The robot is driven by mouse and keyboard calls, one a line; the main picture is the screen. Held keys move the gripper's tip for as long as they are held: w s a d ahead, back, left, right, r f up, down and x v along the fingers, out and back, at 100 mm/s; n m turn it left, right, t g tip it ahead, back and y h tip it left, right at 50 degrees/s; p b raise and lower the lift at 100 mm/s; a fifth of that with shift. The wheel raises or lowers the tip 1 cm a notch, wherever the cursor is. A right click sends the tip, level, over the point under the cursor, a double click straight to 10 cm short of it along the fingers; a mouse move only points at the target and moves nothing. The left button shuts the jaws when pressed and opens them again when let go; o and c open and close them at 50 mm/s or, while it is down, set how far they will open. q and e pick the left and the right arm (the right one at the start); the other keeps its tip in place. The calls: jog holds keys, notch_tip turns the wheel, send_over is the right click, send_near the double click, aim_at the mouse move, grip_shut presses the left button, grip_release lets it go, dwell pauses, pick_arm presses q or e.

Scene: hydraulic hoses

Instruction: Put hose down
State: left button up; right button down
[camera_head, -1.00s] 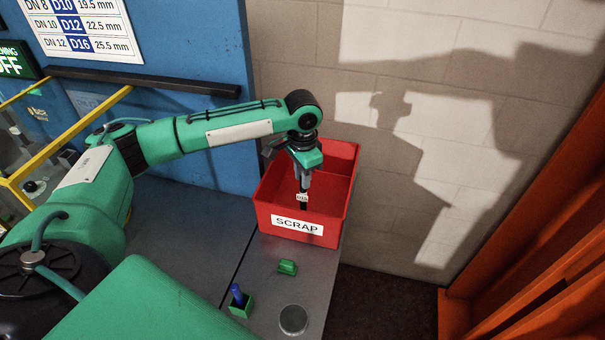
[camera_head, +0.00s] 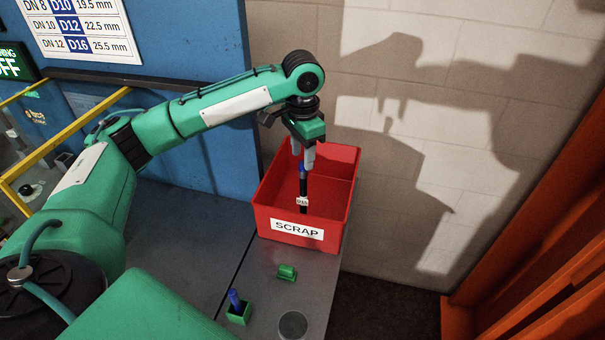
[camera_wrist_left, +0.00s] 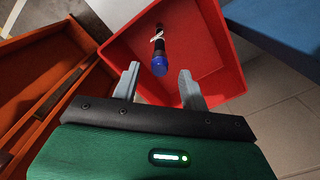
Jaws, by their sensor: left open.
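The hose (camera_head: 303,190) is a short black piece with a blue end and a white tag, standing about upright inside the red bin marked SCRAP (camera_head: 290,229). In the left wrist view the hose (camera_wrist_left: 159,50) shows with its blue end toward me, inside the red bin (camera_wrist_left: 118,48). My left gripper (camera_head: 303,165) is above the hose, pointing down into the bin. In the left wrist view my left gripper (camera_wrist_left: 158,85) has its fingers apart, with the blue end just beyond the tips. The hose's lower end is partly hidden by the bin's front wall. My right gripper is not in view.
A green block (camera_head: 286,272), a green holder with a blue piece (camera_head: 238,307) and a grey disc (camera_head: 293,325) sit on the grey bench in front of the bin. A blue panel stands behind the bench and a block wall is on the right.

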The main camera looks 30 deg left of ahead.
pick_arm(q)
jog(key=shift+r+b, duration=0.3)
jog(key=shift+r, duration=1.7)
